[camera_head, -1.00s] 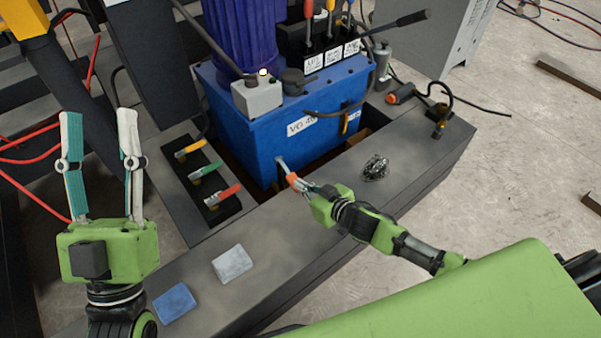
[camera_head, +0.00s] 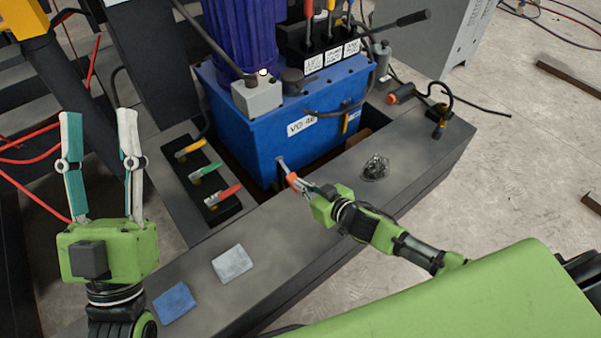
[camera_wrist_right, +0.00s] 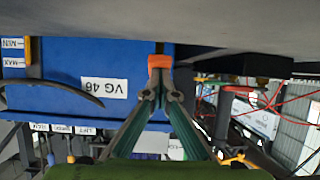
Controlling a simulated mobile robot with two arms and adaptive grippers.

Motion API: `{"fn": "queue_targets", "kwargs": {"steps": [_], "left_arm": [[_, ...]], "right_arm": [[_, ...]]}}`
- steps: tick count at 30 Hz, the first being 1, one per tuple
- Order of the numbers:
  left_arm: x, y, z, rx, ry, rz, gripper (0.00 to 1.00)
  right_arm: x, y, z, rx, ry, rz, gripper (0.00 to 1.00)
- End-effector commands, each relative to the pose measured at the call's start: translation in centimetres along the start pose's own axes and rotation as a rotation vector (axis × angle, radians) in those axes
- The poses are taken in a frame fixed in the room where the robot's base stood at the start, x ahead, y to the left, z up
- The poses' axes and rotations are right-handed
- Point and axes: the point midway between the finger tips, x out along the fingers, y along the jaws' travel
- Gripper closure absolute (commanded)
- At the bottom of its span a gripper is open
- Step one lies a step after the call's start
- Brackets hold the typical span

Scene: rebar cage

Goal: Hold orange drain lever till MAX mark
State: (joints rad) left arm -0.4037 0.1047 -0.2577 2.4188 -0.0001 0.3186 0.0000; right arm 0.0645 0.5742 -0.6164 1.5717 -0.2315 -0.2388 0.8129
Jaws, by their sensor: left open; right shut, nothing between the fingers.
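The orange drain lever (camera_head: 291,178) is low on the front of the blue tank (camera_head: 240,146), at the end of a short metal stub. My right gripper (camera_head: 303,186) is shut with its fingertips right at the lever. In the right wrist view the orange lever (camera_wrist_right: 160,63) shows just past the closed fingertips (camera_wrist_right: 161,85); I cannot tell whether they press on it. The MAX label (camera_wrist_right: 12,63) and MIN label (camera_wrist_right: 12,43) sit beside a yellow gauge (camera_wrist_right: 34,58) on the tank. The fluid level is not readable. My left gripper (camera_head: 99,118) is open and empty, left of the tank.
A grey ledge (camera_head: 290,228) runs before the tank, carrying a grey cloth (camera_head: 232,263), a blue cloth (camera_head: 175,302) and a tangled metal bundle (camera_head: 375,167). A panel left of the tank has yellow, green and red handles (camera_head: 207,173). Red hoses (camera_head: 30,150) lie at far left.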

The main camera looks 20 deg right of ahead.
Motion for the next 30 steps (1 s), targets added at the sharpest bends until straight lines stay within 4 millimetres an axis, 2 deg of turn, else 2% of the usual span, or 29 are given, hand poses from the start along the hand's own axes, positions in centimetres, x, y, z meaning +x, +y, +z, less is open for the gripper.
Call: {"fn": "queue_targets", "kwargs": {"steps": [1,13,23,30], "left_arm": [[-0.1,0.0,0.1,0.0,0.0,0.0,0.59],[0.1,0.0,0.5,0.0,-0.026,-0.001,0.59],[-0.8,-0.7,6.3,0.013,-0.312,-0.013,0.59],[-3.0,-1.4,10.6,0.021,-0.544,-0.026,0.59]], "right_arm": [[0.0,0.1,0.8,0.001,-0.015,0.004,1.0],[-0.1,0.1,0.6,0.001,-0.014,0.004,1.0],[-0.6,0.2,-0.8,0.0,-0.008,0.003,1.0],[-0.9,0.4,-1.8,0.0,-0.004,0.002,1.0]]}}
